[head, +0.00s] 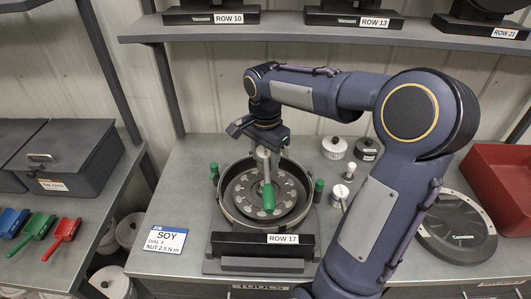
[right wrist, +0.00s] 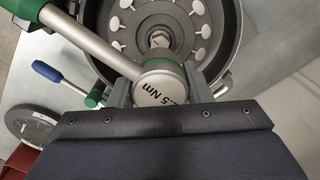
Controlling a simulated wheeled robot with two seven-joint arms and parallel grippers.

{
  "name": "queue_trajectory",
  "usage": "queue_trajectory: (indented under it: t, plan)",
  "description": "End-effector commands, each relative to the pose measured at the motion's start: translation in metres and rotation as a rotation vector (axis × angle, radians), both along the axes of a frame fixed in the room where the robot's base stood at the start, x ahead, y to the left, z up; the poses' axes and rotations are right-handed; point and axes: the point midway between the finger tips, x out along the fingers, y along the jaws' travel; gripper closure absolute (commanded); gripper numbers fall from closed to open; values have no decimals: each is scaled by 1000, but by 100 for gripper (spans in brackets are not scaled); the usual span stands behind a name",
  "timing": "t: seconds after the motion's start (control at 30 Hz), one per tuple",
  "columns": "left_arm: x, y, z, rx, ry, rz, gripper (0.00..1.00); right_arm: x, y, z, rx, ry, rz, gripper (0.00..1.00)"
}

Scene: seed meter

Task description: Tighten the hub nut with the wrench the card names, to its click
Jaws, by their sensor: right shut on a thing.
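My right gripper (head: 264,141) is shut on the head of a torque wrench (head: 268,190) with a green handle, held over the seed meter (head: 222,205). In the right wrist view the wrench head (right wrist: 158,88) sits between my fingers (right wrist: 157,92); its cap reads about "2.5 Nm", the first digit partly hidden. The hub nut (right wrist: 158,40) shows beyond the wrench head at the disc's centre, and the wrench looks apart from it. The card (head: 166,241) reads SOY, DIAL 4, NUT 2.5 N·m. My left gripper is not in view.
A silver-headed tool (head: 340,192) lies right of the meter, partly behind my arm; a blue handle (right wrist: 47,70) shows in the wrist view. A round lid (head: 455,245) and red bin (head: 490,165) are at right. A shelf (head: 300,32) spans the back.

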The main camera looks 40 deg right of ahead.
Motion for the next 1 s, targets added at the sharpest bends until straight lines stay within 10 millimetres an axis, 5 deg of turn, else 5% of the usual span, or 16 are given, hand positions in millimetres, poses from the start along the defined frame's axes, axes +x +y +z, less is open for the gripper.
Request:
queue_trajectory:
  t: [0.5, 1.0]
  plan:
    - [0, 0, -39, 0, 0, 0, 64, 0, 0, -48, -1, -2, 0, 96]
    - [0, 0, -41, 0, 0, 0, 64, 0, 0, -51, -1, -2, 0, 96]
